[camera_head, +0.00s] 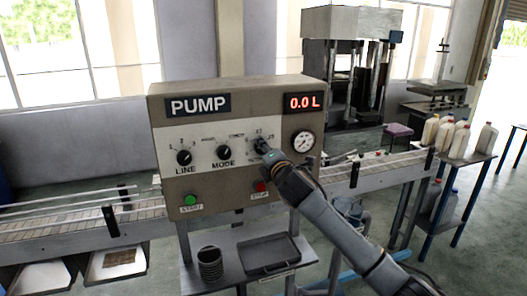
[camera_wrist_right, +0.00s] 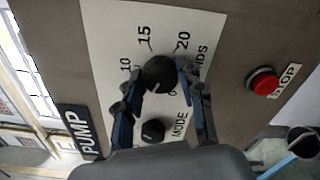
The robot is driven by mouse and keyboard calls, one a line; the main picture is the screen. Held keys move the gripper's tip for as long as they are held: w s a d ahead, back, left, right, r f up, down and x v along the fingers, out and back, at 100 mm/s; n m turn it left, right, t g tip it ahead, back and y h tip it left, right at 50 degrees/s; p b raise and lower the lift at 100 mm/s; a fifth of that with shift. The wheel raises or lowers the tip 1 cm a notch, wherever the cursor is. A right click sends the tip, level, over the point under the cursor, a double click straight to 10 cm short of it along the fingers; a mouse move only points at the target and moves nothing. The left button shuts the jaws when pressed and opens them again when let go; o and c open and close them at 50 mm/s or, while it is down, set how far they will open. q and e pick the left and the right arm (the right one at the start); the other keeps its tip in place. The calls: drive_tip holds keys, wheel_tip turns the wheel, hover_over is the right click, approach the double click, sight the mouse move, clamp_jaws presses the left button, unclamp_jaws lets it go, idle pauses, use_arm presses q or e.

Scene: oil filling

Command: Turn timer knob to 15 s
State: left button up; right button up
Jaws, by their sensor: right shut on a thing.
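The pump panel (camera_head: 235,155) faces me, with the LINE knob (camera_head: 184,157) and the MODE knob (camera_head: 223,152) left of my right gripper. My right gripper (camera_head: 264,148) is at the third dial and hides most of it in the head view. In the right wrist view, the black timer knob (camera_wrist_right: 159,73) sits between the fingers of my right gripper (camera_wrist_right: 158,84), which is shut on it. The marks 10, 15 and 20 show around this knob; I cannot tell its exact setting. The MODE knob also shows below it (camera_wrist_right: 153,130). My left gripper is not in view.
The red STOP button (camera_head: 260,186) is just below my right gripper; the green START button (camera_head: 190,199) is lower left. The display (camera_head: 302,103) reads 0.0 L, above a gauge (camera_head: 304,142). A conveyor (camera_head: 70,218) runs behind; bottles (camera_head: 458,138) stand at right.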

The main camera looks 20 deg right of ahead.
drive_tip(key=m, duration=1.2)
drive_tip(key=m+b, duration=0.1)
drive_tip(key=m, duration=1.1)
drive_tip(key=shift+a+f+m+b, duration=0.1)
drive_tip(key=shift+f+m+b, duration=0.1)
drive_tip(key=shift+m+b, duration=0.15)
drive_tip(key=shift+m, duration=0.25)
drive_tip(key=o, duration=1.2)
drive_tip(key=shift+c, duration=0.2)
drive_tip(key=shift+s, duration=0.1)
drive_tip(key=s, duration=1.1)
drive_tip(key=shift+s+d, duration=0.2)
drive_tip(key=shift+s, duration=0.2)
